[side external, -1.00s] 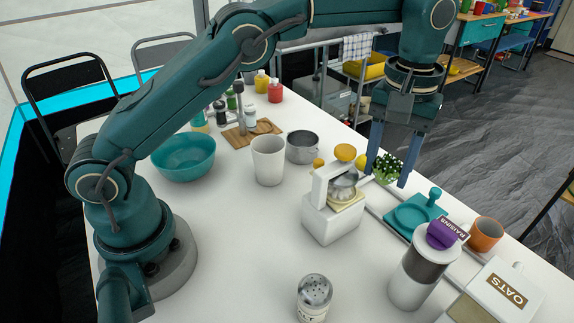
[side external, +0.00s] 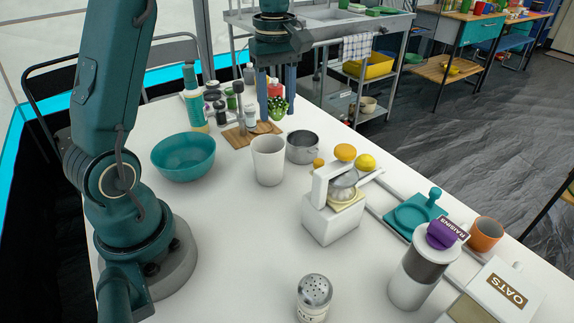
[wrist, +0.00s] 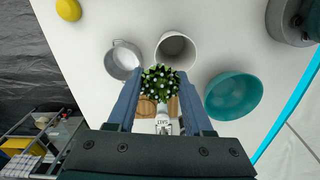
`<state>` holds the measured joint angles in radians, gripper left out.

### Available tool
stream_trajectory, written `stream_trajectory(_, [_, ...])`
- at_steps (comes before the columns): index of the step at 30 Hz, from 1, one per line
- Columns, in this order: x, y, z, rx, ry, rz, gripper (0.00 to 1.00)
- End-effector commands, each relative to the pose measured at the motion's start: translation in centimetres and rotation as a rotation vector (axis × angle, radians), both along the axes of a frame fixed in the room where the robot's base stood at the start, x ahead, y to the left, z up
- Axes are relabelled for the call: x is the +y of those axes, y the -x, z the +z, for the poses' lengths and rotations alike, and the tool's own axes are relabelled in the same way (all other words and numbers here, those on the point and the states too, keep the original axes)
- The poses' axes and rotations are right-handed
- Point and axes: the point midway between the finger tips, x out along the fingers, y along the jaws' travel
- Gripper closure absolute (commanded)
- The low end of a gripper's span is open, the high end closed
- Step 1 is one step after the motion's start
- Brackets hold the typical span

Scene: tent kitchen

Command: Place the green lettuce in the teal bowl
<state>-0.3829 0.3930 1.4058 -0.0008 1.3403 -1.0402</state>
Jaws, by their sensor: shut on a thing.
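The green lettuce (side external: 277,108), a leafy bunch with white specks, is held in my gripper (side external: 276,104). My gripper is shut on it, with the two blue fingers on either side, above the back part of the table. The lettuce also shows between the fingertips in the wrist view (wrist: 160,82). The teal bowl (side external: 183,157) stands on the white table to the left of my gripper in the side view. It is at the right in the wrist view (wrist: 233,96). The part of the bowl that shows looks empty.
A white cup (side external: 268,160) and a metal pot (side external: 302,147) stand near my gripper. A wooden board (side external: 238,138), a teal-labelled bottle (side external: 195,98) and several small bottles stand behind the bowl. A white juicer (side external: 332,215) stands farther right. The table in front of the bowl is clear.

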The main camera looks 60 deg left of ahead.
Motion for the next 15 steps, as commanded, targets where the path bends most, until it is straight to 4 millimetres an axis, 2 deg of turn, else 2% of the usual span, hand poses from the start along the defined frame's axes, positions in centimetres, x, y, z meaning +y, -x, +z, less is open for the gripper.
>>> stream_trajectory(1, [1.8, 1.5, 0.2, 0.0, 0.0, 0.111, 1.0])
stream_trajectory(6, [5.7, 6.4, 0.2, -0.001, 0.0, 0.45, 1.0])
stream_trajectory(12, [7.9, 11.1, 0.1, -0.001, 0.0, 0.765, 1.0])
stream_trajectory(15, [8.2, 12.5, 0.0, -0.001, 0.0, 0.863, 1.0])
